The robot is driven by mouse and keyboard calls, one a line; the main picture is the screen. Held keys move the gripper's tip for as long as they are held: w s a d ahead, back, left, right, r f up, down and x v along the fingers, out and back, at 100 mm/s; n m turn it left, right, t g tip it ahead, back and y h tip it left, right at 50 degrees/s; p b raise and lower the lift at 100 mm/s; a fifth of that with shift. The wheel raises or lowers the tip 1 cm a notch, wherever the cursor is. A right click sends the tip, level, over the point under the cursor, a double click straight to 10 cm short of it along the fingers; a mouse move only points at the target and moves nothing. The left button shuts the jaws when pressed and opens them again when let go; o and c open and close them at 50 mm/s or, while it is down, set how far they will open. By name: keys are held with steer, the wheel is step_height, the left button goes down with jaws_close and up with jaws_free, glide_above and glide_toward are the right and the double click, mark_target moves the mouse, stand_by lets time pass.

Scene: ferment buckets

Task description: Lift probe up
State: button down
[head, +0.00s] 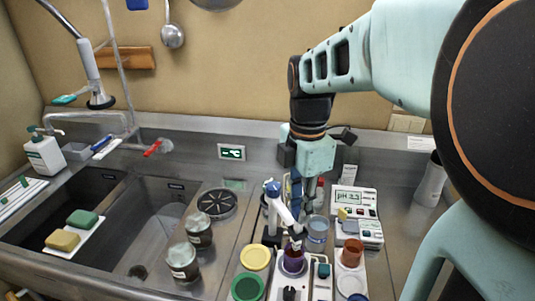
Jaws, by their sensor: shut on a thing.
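The pH meter (353,201) stands on the counter, its display reading about 3.3. My gripper (309,196) points down left of the meter, above the crowded small items. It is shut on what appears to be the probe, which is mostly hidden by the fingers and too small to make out. A clear beaker with bluish contents (317,230) stands just below and right of the fingertips. I cannot tell whether the probe's tip is inside any vessel. A tilted white and blue device (281,204) stands just left of the fingers.
Jars with purple and brown contents (351,254) stand at the front. Yellow (255,257) and green (248,287) lids lie left of them. Two dark jars (183,260) stand near the sink (135,235). A grey cylinder (431,180) stands at right.

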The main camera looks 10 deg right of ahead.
step_height(320, 180, up, 3)
steer(key=shift+f+p, duration=0.1)
steer(key=shift+p, duration=0.45)
steer(key=shift+w, duration=0.2)
steer(key=c, duration=2.2)
jaws_free()
steer(key=o, duration=0.5)
steer(key=shift+s, duration=0.2)
step_height(320, 180, up, 12)
